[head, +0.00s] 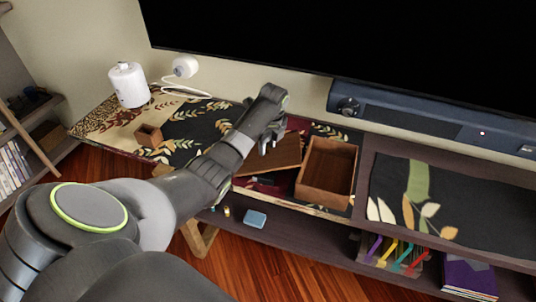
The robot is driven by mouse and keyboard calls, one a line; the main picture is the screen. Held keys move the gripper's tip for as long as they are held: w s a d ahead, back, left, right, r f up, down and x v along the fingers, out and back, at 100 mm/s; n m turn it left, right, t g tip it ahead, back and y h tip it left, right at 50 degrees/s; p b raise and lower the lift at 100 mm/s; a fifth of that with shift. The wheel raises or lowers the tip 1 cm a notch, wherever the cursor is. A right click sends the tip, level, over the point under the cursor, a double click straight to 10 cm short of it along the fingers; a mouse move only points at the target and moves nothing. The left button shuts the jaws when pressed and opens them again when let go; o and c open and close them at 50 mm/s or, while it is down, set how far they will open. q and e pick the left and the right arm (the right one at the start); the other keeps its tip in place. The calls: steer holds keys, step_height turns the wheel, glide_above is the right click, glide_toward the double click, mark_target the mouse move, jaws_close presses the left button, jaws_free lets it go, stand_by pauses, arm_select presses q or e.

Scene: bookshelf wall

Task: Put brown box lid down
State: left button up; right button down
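The brown lid (282,158) is a flat wooden panel on the left of the open brown box (328,172), over the patterned cloth on the shelf top. Whether it lies fully flat is hard to tell. The box stands upright with its inside showing empty. My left gripper (269,146) is over the far part of the lid; its fingertips look apart, with nothing clearly between them. The gripper and forearm hide the lid's far left part. My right gripper is out of view.
A white canister (129,84) and a small wooden cube holder (148,135) stand at the left. A soundbar (430,123) and a large dark screen (350,40) are behind. The dark cloth (450,195) at the right is clear. A blue item (255,219) lies on the lower shelf.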

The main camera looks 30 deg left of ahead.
arm_select(q)
steer(key=shift+c, duration=0.4)
jaws_close()
